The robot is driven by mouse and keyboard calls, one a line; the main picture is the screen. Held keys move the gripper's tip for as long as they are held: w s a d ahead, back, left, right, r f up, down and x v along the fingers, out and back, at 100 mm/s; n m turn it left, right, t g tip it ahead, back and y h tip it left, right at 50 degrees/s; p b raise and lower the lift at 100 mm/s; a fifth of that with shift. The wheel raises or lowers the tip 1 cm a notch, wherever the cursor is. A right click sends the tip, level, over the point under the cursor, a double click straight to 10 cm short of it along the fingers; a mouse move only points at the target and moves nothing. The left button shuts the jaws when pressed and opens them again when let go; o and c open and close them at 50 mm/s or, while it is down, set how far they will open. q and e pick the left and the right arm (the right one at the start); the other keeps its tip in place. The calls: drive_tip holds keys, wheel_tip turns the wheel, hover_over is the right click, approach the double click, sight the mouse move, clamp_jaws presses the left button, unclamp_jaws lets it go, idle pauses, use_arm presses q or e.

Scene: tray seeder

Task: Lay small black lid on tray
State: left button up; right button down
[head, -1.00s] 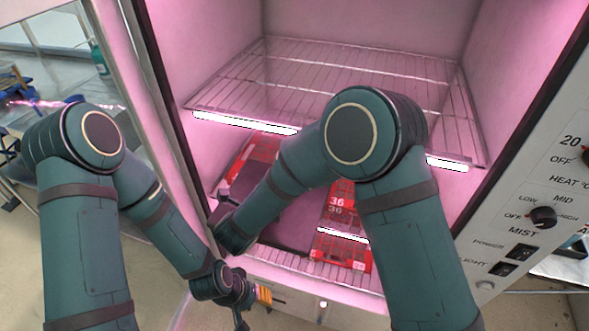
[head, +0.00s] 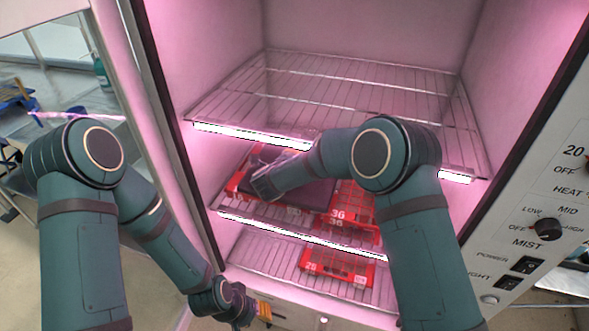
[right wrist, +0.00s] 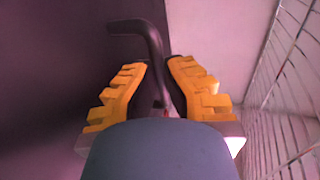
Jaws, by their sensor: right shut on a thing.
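I cannot tell whether the lid touches the tray. In the right wrist view the lid (right wrist: 45,75) fills the left side. The yellow fingers of my right gripper (right wrist: 158,98) close on its bent dark handle (right wrist: 148,35). In the head view my right wrist hides part of the lid. My left gripper (head: 262,311) hangs low outside the chamber front, its finger gap unclear.
A wire shelf (head: 350,85) with a bright light strip (head: 250,136) lies above the tray. Another red tray (head: 335,268) sits on the lower shelf. A control panel (head: 540,220) with knobs borders the chamber on the right. The upper shelf is empty.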

drive_tip(key=f, duration=0.2)
drive_tip(key=f+b, duration=0.1)
drive_tip(key=shift+w+d+f, duration=0.1)
drive_tip(key=shift+w+f, duration=0.1)
drive_tip(key=shift+f, duration=0.15)
drive_tip(key=shift+r, duration=0.1)
drive_tip(key=c, duration=1.5)
unclamp_jaws()
drive_tip(key=o, duration=0.4)
drive_tip(key=shift+c, duration=0.2)
